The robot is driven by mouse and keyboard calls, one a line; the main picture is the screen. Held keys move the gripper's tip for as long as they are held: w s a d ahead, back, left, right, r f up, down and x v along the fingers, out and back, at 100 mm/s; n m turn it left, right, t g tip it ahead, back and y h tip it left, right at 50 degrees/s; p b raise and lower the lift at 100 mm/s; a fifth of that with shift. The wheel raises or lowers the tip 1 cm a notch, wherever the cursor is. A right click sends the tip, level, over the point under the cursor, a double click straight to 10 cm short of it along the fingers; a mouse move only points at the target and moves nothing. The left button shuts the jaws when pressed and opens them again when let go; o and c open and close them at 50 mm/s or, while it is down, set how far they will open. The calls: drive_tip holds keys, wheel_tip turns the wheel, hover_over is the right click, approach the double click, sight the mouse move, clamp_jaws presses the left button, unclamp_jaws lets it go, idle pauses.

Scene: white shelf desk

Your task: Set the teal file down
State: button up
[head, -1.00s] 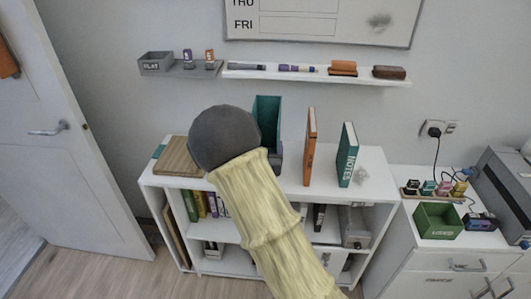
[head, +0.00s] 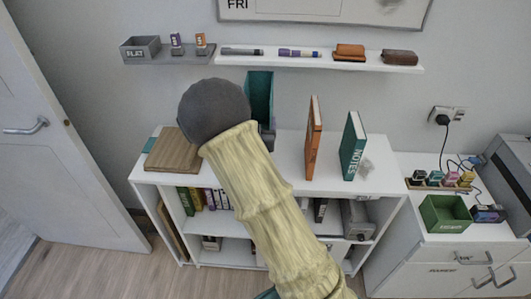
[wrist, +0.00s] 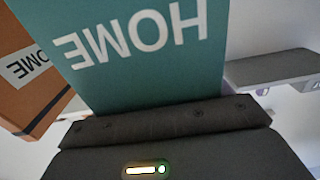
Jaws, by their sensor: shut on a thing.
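The teal file (head: 260,94) is upright behind the dark grey rounded part of my arm, above the left-middle of the white shelf desk (head: 285,172). In the wrist view the teal file (wrist: 140,60) fills the middle, with white HOME lettering upside down. My gripper (wrist: 168,122) is shut on it along its near edge. In the head view my arm hides most of the gripper and the file's lower part, so I cannot tell whether the file touches the desk top.
An orange file (head: 313,138) and a teal NOTES book (head: 352,146) stand upright to the right. A wooden board (head: 175,150) lies at the left end. Clear desk top shows between the orange file and my arm.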

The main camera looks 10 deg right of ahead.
drive_tip(key=shift+f, duration=2.9)
